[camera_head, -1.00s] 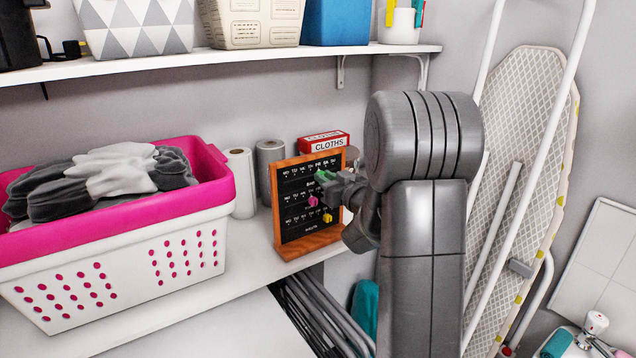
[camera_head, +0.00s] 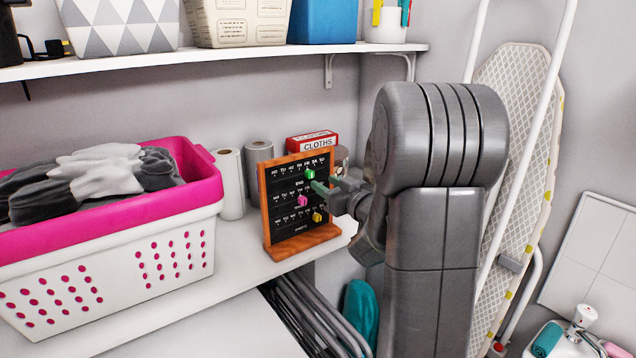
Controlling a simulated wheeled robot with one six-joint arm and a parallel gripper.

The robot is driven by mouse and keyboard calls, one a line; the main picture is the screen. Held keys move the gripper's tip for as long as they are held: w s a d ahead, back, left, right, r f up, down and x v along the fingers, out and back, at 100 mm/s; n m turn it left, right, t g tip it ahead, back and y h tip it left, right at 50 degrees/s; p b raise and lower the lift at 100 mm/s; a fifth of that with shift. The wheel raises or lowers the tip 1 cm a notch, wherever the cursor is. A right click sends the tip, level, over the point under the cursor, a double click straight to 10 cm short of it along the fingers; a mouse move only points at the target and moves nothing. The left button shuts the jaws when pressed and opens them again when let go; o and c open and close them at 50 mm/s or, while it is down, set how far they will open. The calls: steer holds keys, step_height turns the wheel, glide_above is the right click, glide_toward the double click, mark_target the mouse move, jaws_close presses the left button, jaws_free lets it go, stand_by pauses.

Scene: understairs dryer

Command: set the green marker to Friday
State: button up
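An upright dark planner board (camera_head: 283,222) in a wooden frame stands on the white counter, with rows of small white day labels. The green marker (camera_head: 309,174) sits in the top row, toward the right end; it appears to be near the FR label, but the lettering is too small to be sure. A pink marker (camera_head: 302,200) sits in the middle row and a yellow marker (camera_head: 317,217) in the bottom row. My gripper (camera_head: 322,187) is in front of the board, just below and right of the green marker, and looks apart from it. Its finger gap is unclear.
A pink and white laundry basket (camera_head: 110,262) with grey cloths stands left. Paper rolls (camera_head: 230,185) and a red CLOTHS box (camera_head: 312,142) are behind the board. A shelf (camera_head: 200,57) runs above. An ironing board (camera_head: 520,150) leans at right.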

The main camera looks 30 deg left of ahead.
mark_target(310, 176)
steer(key=v, duration=0.8)
steer(key=shift+b, duration=0.4)
steer(key=shift+s+d, duration=0.1)
steer(key=p+x, duration=0.2)
steer(key=x, duration=1.1)
steer(key=shift+a, duration=0.55)
steer(key=shift+s+a, duration=0.1)
steer(key=shift+s, duration=0.3)
